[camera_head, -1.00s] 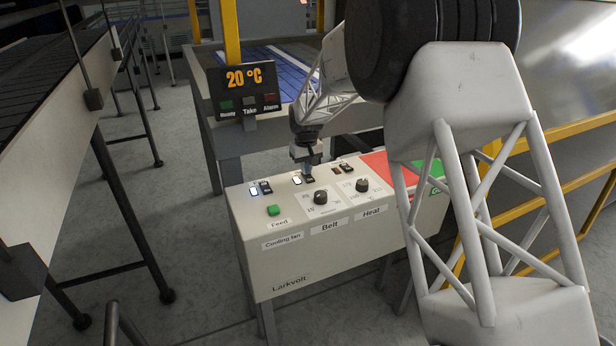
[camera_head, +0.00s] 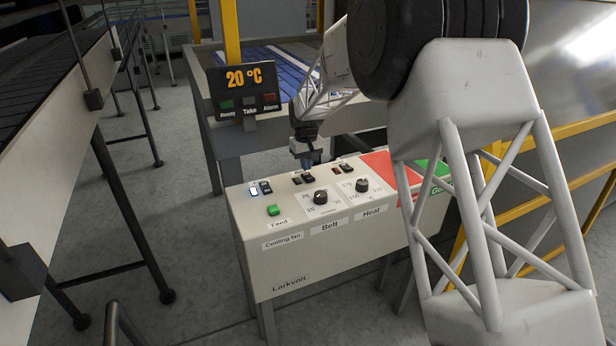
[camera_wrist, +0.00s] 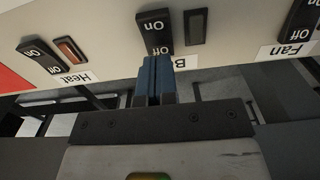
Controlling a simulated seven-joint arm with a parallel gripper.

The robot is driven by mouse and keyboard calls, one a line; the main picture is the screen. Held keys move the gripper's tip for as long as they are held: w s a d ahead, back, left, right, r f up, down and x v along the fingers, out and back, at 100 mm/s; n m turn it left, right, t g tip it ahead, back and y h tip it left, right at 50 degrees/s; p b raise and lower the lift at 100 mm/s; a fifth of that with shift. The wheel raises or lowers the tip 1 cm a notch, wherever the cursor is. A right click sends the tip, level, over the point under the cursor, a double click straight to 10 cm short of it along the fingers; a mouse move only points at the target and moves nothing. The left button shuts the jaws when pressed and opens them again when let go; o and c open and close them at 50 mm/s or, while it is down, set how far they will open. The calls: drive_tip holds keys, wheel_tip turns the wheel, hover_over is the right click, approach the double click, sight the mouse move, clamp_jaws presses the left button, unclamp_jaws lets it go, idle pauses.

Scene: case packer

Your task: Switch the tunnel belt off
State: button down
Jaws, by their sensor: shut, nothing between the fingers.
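The belt switch (camera_head: 309,178) is a black rocker on the top of the cream control box (camera_head: 262,245). In the wrist view the belt switch (camera_wrist: 154,32) shows On and Off markings. Its indicator lamp (camera_wrist: 195,26) beside it is dark. My gripper (camera_head: 307,164) is shut and empty, just above the belt switch. In the wrist view its blue fingertips (camera_wrist: 153,65) meet at the Off end of the rocker. I cannot tell whether they touch it. The fingers cover part of the belt label.
The fan switch (camera_head: 265,187) has a lit white lamp (camera_head: 254,190). The heat switch (camera_head: 347,168) has a dark red lamp. A green feed button (camera_head: 273,210), belt knob (camera_head: 320,197) and heat knob (camera_head: 362,185) stand close in front. A display (camera_head: 244,91) reads 20 °C.

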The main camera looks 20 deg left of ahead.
sight(308, 175)
drive_tip(key=shift+r, duration=2.5)
drive_tip(key=shift+d, duration=0.1)
drive_tip(key=shift+d+r, duration=0.2)
drive_tip(key=s+d+r+m, duration=0.1)
drive_tip(key=s+d+r, duration=0.45)
drive_tip(key=d, duration=0.55)
drive_tip(key=s+d+r+m+t, duration=0.1)
drive_tip(key=s+d+r+m, duration=0.1)
drive_tip(key=s+d+r, duration=0.6)
drive_tip(key=s+d+r+m, duration=0.1)
drive_tip(key=s+d+r, duration=0.15)
drive_tip(key=d, duration=1.05)
drive_tip(key=s+d+f+m, duration=0.1)
drive_tip(key=s+d, duration=0.5)
drive_tip(key=s, duration=0.4)
drive_tip(key=s+d+f+m+t, duration=0.1)
drive_tip(key=s+d+f+m, duration=0.1)
drive_tip(key=s+d, duration=0.5)
drive_tip(key=s+d+f+m, duration=0.2)
drive_tip(key=s+d, duration=0.4)
drive_tip(key=s, duration=0.9)
drive_tip(key=shift+d+t, duration=0.3)
